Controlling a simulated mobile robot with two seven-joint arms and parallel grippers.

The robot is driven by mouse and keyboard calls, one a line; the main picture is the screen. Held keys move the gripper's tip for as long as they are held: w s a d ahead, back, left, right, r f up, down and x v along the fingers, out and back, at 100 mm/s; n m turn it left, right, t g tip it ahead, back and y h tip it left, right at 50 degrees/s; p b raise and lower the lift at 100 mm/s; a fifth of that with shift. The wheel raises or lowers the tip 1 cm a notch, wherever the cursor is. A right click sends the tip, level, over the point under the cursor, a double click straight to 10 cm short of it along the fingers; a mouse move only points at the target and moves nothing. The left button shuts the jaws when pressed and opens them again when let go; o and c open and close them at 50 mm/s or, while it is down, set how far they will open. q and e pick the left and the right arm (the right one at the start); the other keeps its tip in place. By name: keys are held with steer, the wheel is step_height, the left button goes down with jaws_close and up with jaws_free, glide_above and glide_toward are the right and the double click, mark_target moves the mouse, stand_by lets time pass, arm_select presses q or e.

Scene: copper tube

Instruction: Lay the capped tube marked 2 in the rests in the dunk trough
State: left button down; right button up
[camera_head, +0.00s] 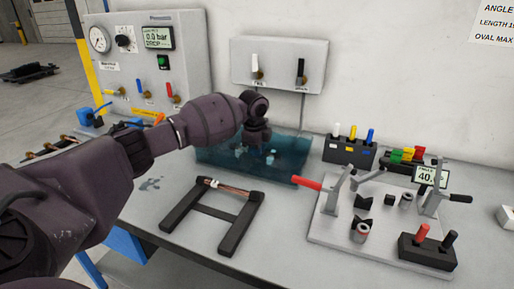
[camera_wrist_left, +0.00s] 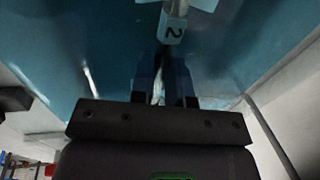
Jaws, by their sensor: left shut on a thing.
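The dunk trough (camera_head: 222,162) is a clear-walled tank of blue water on the bench in the head view. My left gripper (camera_head: 257,139) points down over the trough. In the left wrist view its fingers (camera_wrist_left: 163,88) are shut on the capped tube, which runs away between them. In the head view the arm and the water hide most of the tube. I cannot tell whether it touches the rests. My right gripper is not in view.
A black stand (camera_head: 233,218) with a thin copper tube (camera_head: 228,187) across it is in front of the trough. A gauge panel (camera_head: 160,55) and a valve box (camera_head: 278,60) stand behind.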

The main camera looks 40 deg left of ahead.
arm_select(q)
steer(key=c, duration=1)
jaws_free()
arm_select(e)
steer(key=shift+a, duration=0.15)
arm_select(q)
steer(key=r, duration=0.3)
steer(key=s+r+p, duration=0.1)
steer(key=r, duration=0.1)
steer(key=shift+d, duration=0.1)
steer(key=r, duration=0.2)
steer(key=s+r+p, duration=0.1)
steer(key=r, duration=0.2)
steer(key=shift+d+r, duration=0.15)
steer(key=shift+r, duration=0.15)
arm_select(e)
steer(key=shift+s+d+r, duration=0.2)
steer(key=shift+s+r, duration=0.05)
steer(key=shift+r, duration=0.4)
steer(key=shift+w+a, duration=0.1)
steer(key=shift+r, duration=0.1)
